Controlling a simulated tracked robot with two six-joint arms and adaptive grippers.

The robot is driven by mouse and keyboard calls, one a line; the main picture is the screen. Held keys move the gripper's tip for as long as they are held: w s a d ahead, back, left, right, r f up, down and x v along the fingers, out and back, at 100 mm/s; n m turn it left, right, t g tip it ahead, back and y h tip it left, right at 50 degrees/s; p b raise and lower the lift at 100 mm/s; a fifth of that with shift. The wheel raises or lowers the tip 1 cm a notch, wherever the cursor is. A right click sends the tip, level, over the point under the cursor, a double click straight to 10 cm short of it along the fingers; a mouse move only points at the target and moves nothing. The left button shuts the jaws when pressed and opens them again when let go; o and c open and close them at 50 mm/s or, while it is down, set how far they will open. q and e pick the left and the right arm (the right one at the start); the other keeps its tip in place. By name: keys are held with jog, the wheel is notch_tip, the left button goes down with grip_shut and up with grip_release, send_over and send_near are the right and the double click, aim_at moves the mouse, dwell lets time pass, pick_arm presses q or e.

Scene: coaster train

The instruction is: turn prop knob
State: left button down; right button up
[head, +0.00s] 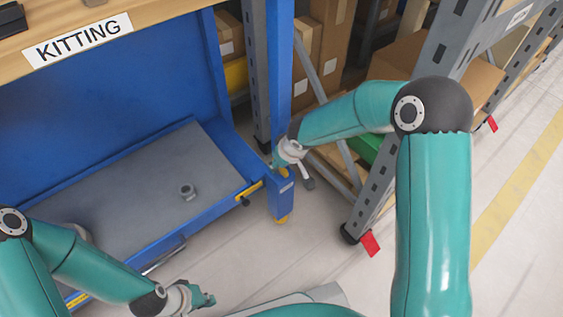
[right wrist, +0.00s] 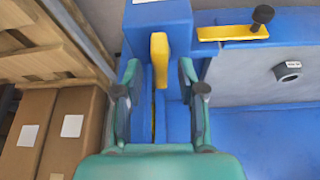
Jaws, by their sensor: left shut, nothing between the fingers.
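A yellow upright knob or lever (right wrist: 159,62) sits on a slotted blue post (right wrist: 160,20); in the head view the post (head: 281,90) stands at the right end of the blue bench. A black knob (right wrist: 263,15) on a yellow bracket is beside it, also in the head view (head: 245,201). I cannot tell which is the prop knob. My right gripper (right wrist: 158,70) is open, with a finger on each side of the yellow piece and gaps visible; in the head view it (head: 290,158) is at the post. My left gripper (head: 203,298) is shut and empty, low in the head view.
A grey metal nut-like part (head: 188,192) sits on the grey tray surface (head: 130,190). A grey rack (head: 385,165) with cardboard boxes (head: 328,45) stands close to the right of the post. The floor (head: 260,265) in front is clear.

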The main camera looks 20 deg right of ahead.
jog(key=v, duration=1.1)
jog(key=shift+r, duration=0.35)
pick_arm(q)
jog(key=shift+s, duration=0.1)
